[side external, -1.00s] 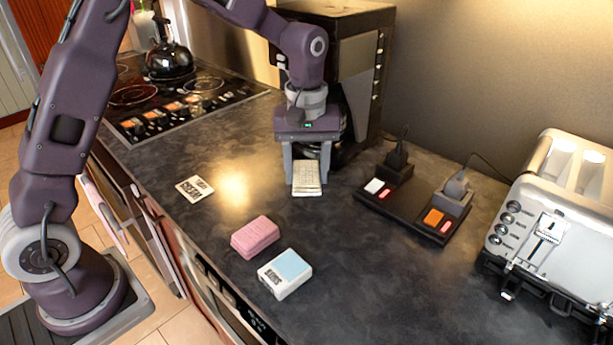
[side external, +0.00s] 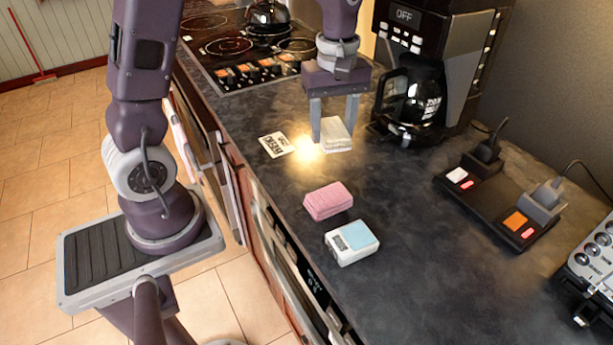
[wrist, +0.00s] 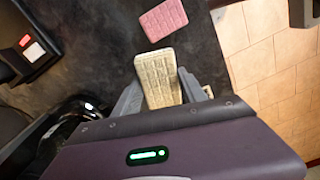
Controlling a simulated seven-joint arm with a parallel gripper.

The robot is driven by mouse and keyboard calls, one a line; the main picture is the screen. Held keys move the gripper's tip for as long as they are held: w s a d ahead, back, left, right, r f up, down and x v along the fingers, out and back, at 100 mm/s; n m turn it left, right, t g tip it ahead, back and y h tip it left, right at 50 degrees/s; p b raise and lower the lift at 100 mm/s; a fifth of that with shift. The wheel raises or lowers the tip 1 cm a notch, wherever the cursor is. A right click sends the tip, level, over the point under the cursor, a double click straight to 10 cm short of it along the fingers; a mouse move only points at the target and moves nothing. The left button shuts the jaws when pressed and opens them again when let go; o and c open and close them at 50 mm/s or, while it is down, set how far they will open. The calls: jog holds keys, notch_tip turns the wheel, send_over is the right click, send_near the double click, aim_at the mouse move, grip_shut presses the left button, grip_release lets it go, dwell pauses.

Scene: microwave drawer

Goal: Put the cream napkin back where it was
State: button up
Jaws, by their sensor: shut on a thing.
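The cream napkin (side external: 337,136) is a folded, textured pad between the fingers of my gripper (side external: 334,120). The gripper points down and is shut on it, and the left finger hides part of its edge. In the wrist view the napkin (wrist: 158,80) sticks out between the fingers of my gripper (wrist: 162,92). I cannot tell whether it touches the counter. A white card with black lettering (side external: 276,145) lies on the counter just left of the napkin. A pink folded napkin (side external: 328,200) lies nearer the camera, also seen in the wrist view (wrist: 162,19).
A white block with a light blue top (side external: 352,242) lies beside the pink napkin. A coffee maker with a glass pot (side external: 410,100) stands close to the gripper's right. The stove (side external: 245,50) is behind.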

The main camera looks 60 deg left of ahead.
aim_at(301, 178)
jog(key=s+a+n, duration=0.3)
jog(key=s, duration=0.3)
jog(key=f, duration=0.9)
jog(key=shift+w+d+f, duration=0.1)
jog(key=shift+w+f, duration=0.2)
jog(key=shift+f, duration=0.05)
jog(key=shift+f, duration=0.15)
jog(key=o, duration=1.4)
jog(key=shift+o, duration=0.2)
